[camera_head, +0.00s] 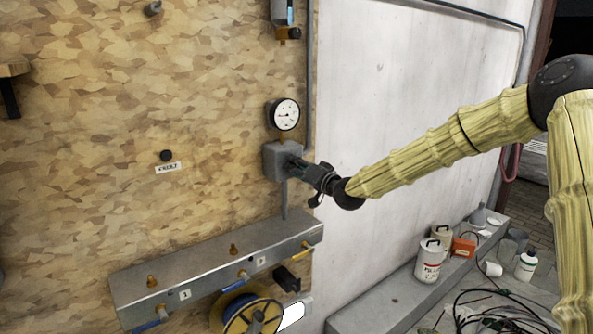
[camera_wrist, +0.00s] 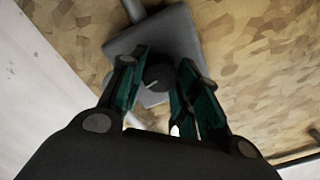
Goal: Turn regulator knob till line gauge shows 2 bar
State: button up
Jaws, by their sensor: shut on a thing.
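The regulator is a grey box (camera_head: 275,160) on the wooden board, with a pipe below it. The round white line gauge (camera_head: 285,114) sits right above it; its needle reading is too small to tell. The dark round regulator knob (camera_wrist: 157,76) with a pale mark shows in the wrist view, in front of the grey box (camera_wrist: 178,30). My gripper (camera_head: 296,163) reaches the box from the right. In the wrist view my gripper (camera_wrist: 160,80) has its green-lined fingers on both sides of the knob, shut on it. The knob is hidden in the head view.
A metal manifold (camera_head: 215,265) with blue-handled valves runs below, with a yellow reel (camera_head: 247,314) under it. A black knob (camera_head: 166,155) with a label is at left. Canisters (camera_head: 430,260) and bottles stand on the ledge at right. Cables lie on the floor.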

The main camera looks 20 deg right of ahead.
jog(key=shift+d, duration=0.1)
jog(key=o, duration=1)
jog(key=v, duration=1.2)
